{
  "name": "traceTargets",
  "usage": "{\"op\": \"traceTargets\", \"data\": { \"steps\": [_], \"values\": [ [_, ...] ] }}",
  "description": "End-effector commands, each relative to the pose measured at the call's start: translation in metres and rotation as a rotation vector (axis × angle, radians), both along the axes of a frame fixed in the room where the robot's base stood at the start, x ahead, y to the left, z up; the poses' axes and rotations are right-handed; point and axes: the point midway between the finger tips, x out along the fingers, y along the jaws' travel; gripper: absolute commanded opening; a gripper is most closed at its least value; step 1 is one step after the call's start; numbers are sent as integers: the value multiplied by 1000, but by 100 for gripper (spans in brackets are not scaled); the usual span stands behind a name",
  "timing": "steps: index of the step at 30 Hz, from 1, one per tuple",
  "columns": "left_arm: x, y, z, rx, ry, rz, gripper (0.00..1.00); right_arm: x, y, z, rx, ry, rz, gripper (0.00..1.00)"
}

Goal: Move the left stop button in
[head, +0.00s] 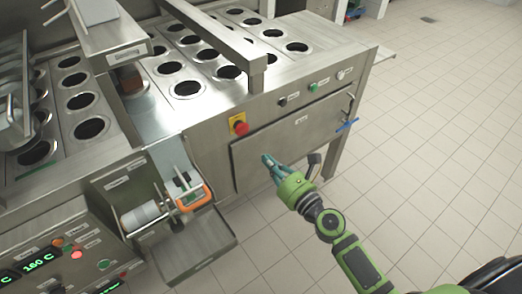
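A red stop button (240,128) on a yellow plate sits on the front face of the steel cup-filling machine, near the middle of the head view. It stands out from the panel, and nothing touches it. My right gripper (267,160), green with teal fingers, is below and to the right of the button, in front of the steel door, apart from the button. Its fingers point up and left and look close together, but I cannot tell whether they are shut. I see nothing held in it. My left gripper is not in view.
The steel door (295,130) has a blue handle (346,125) at its right. Black and green buttons (312,87) sit above it. A unit with an orange frame (193,198) and an open tray (195,255) juts out at lower left. Tiled floor (440,130) is clear on the right.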

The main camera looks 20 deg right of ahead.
Motion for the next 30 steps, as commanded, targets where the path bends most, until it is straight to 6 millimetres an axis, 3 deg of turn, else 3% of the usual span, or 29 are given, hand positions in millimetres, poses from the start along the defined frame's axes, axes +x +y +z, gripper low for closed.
{"op": "traceTargets", "data": {
  "steps": [3,8,25,28,30],
  "values": [
    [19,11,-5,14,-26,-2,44,-16,-6,-2,-2,2,0,0],
    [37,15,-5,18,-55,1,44,-25,-9,-1,-2,2,0,0],
    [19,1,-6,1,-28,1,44,-26,-10,-2,-6,2,0,0],
    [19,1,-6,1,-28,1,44,-26,-12,-19,-78,15,-5,0],
    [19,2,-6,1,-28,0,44,-28,-14,-47,-205,35,-6,0]
  ]
}}
